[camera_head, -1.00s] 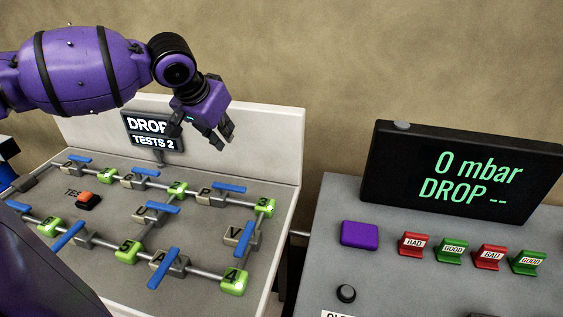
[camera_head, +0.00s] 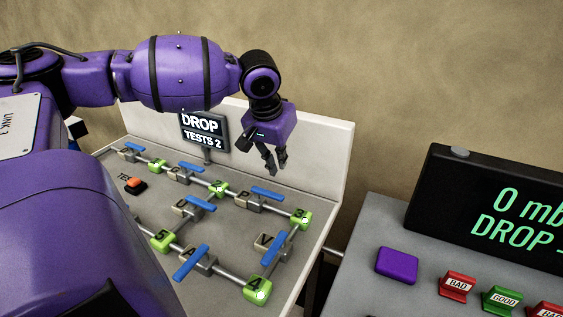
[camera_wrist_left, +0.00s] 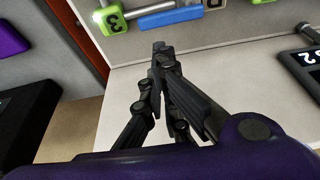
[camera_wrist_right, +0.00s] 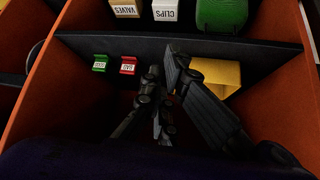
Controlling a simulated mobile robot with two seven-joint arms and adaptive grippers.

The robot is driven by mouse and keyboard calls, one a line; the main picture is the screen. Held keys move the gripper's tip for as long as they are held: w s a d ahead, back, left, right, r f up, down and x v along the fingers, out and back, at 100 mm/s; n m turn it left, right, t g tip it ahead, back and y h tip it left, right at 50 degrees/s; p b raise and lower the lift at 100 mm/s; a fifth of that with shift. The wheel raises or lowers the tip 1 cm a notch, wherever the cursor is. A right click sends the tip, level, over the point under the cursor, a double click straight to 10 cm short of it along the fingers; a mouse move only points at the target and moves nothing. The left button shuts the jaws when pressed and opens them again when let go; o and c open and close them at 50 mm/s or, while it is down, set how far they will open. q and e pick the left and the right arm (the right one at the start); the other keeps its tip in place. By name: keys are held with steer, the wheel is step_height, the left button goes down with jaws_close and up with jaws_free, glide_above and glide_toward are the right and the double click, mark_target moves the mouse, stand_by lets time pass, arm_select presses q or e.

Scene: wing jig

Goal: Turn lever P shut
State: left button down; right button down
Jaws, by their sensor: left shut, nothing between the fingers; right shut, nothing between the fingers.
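Lever P (camera_head: 267,193) is a blue bar on the block marked P (camera_head: 247,201), between green nodes 2 (camera_head: 218,189) and 3 (camera_head: 301,218). The bar lies roughly along its pipe. My left gripper (camera_head: 277,170) is shut and empty, fingers pointing down, in front of the white back panel and just above lever P in the picture. In the left wrist view the blue bar (camera_wrist_left: 170,16) is past the fingertips (camera_wrist_left: 159,48), with a visible space between them. My right gripper (camera_wrist_right: 163,68) is shut and empty, seen only in its wrist view.
The board carries other blue levers, such as lever A (camera_head: 191,262), and an orange test button (camera_head: 136,184). A sign (camera_head: 204,132) reads "DROP TESTS 2". A console at right has a display (camera_head: 500,210) and a purple button (camera_head: 397,265). Orange-walled compartments (camera_wrist_right: 75,75) surround my right gripper.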

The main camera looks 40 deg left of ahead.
arm_select(q)
steer(key=b+x, duration=0.1)
steer(key=x, duration=0.6)
steer(key=shift+b, duration=0.4)
steer(key=shift+f, duration=0.1)
